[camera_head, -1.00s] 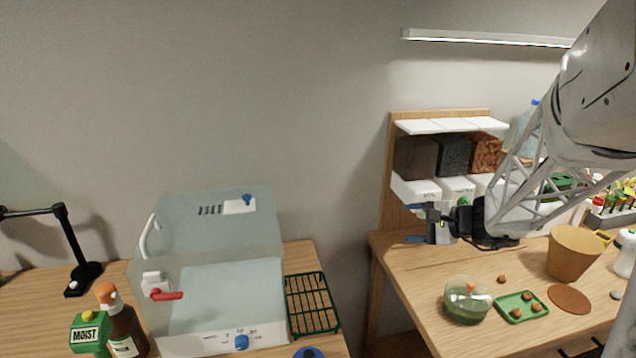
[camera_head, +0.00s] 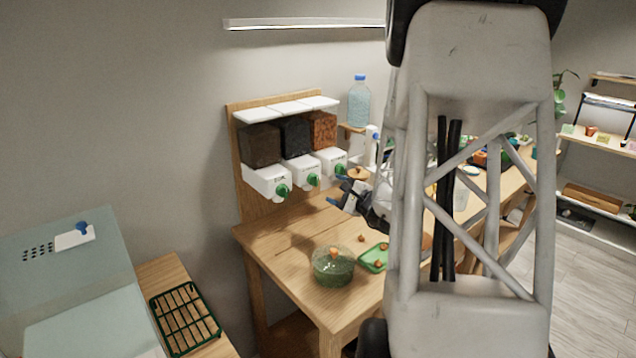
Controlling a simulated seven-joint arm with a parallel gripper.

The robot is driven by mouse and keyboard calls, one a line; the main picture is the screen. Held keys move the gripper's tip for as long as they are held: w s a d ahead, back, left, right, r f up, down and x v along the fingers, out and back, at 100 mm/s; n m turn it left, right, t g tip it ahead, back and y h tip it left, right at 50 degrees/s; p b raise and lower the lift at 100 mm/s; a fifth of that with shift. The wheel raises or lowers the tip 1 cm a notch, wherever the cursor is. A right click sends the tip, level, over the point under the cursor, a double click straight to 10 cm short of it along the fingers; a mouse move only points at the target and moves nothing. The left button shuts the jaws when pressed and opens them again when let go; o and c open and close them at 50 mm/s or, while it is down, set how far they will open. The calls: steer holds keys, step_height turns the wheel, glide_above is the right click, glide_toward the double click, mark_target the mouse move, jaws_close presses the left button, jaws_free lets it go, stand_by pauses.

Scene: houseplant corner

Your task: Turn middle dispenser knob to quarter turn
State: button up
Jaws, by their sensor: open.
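The dispenser has a wooden backboard (camera_head: 237,150), three bins and white bases with green knobs. The middle knob (camera_head: 313,180) is on the base (camera_head: 300,172) under the black-filled bin (camera_head: 295,137). Its exact angle is too small to tell. The left knob (camera_head: 283,191) and right knob (camera_head: 340,169) are also in view. My gripper (camera_head: 337,190) is open, with blue fingertips, to the right of and slightly below the middle knob in the picture. It appears empty and apart from the knob. My arm hides much of the table to the right.
A green-filled glass bowl (camera_head: 333,267) and a green tray (camera_head: 374,258) are on the wooden table (camera_head: 285,241). A blue-capped bottle (camera_head: 359,103) stands right of the dispenser. A clear box (camera_head: 70,290) and green rack (camera_head: 184,318) are at left.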

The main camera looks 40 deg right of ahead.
mark_target(318, 181)
steer(key=shift+w+a, duration=0.2)
steer(key=shift+w, duration=1.1)
steer(key=shift+w+a, duration=0.15)
steer(key=shift+w, duration=1.15)
steer(key=shift+w+a, duration=0.2)
steer(key=shift+w, duration=1.1)
steer(key=shift+c, duration=0.2)
steer(key=c, duration=0.9)
steer(key=shift+o, duration=0.2)
